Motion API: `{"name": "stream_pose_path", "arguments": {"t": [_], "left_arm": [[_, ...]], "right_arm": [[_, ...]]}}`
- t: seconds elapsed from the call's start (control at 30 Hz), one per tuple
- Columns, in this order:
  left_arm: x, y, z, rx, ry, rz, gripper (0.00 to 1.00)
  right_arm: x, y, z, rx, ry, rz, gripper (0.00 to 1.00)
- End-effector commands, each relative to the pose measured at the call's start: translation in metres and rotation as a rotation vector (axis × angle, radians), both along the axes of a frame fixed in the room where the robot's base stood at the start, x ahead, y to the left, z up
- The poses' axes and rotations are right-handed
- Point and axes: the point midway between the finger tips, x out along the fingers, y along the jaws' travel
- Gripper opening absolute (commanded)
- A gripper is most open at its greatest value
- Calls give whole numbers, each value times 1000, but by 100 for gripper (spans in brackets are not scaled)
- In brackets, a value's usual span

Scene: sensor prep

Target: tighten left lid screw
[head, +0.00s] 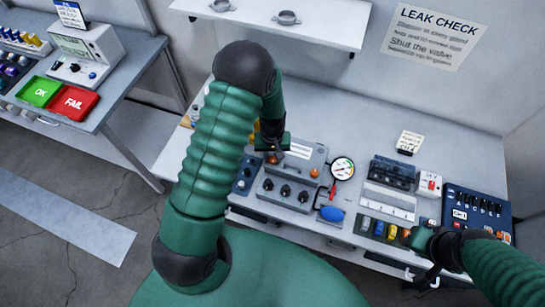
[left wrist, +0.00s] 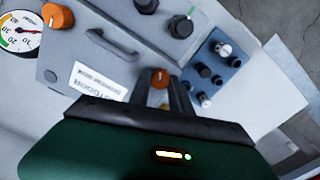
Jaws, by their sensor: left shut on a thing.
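A grey lidded box (head: 318,160) stands on the bench, with a white label and a handle on its lid. The left lid screw (left wrist: 160,78) has an orange head. My left gripper (head: 272,152) points down at the lid's left end. In the left wrist view my left gripper (left wrist: 162,92) is shut on this screw, with a finger on each side. The other orange lid screw (head: 314,173) stands free at the lid's right end, and shows in the wrist view (left wrist: 57,17). My right gripper (head: 423,241) is by the small coloured parts; its jaws are unclear.
A pressure gauge (head: 342,167) stands right of the lid. A panel with black knobs (head: 286,191) is in front. A blue oval object (head: 332,214), a rack of coloured parts (head: 379,229) and a dark blue panel (head: 477,207) lie to the right. A shelf (head: 285,25) hangs above.

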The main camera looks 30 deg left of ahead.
Motion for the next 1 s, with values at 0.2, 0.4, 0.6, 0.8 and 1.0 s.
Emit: {"name": "stream_pose_path", "arguments": {"t": [0.2,0.4,0.6,0.8,1.0], "left_arm": [[5,1,1,4,-12,-200,0],[5,1,2,4,-12,-367,0],[6,0,2,5,-12,-495,0],[6,0,2,5,-13,-569,0],[6,0,3,6,-12,-601,0]], "right_arm": [[0,0,-4,0,0,0,36],[0,0,-6,0,0,0,36],[0,0,-6,0,0,0,36],[0,0,-7,0,0,0,36],[0,0,-7,0,0,0,36]]}}
